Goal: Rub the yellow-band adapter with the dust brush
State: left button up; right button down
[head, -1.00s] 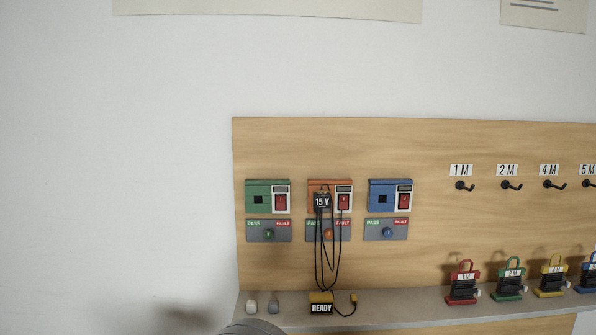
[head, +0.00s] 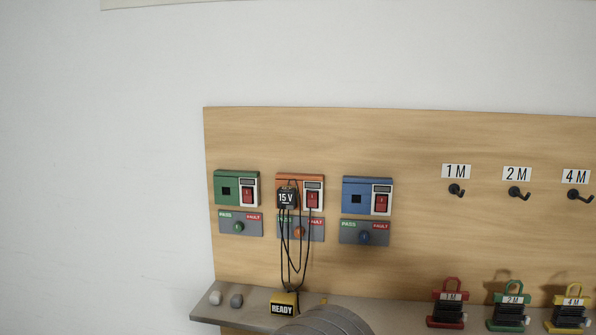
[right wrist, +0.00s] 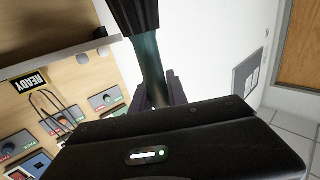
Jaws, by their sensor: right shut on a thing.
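A black adapter labelled 15 V (head: 287,198) sits at the orange station, with black cord looping down to the shelf. The cord's end has a yellow plug, mostly hidden now. I cannot make out a yellow band on the adapter's body. My right gripper (right wrist: 158,92) is shut on a long thing with a teal handle and a dark ribbed end, which looks like the dust brush (right wrist: 150,62). In the right wrist view, the brush points away from the gripper, apart from the board. My left gripper is not in view.
A yellow READY block (head: 283,306) stands on the grey shelf (head: 385,315). Green (head: 227,190) and blue (head: 357,196) stations flank the orange one (head: 301,179). Red (head: 446,308), green (head: 509,310) and yellow (head: 570,312) tagged items stand at right, below hooks.

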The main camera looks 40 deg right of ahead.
aim_at(291, 115)
jog(key=shift+r, duration=0.1)
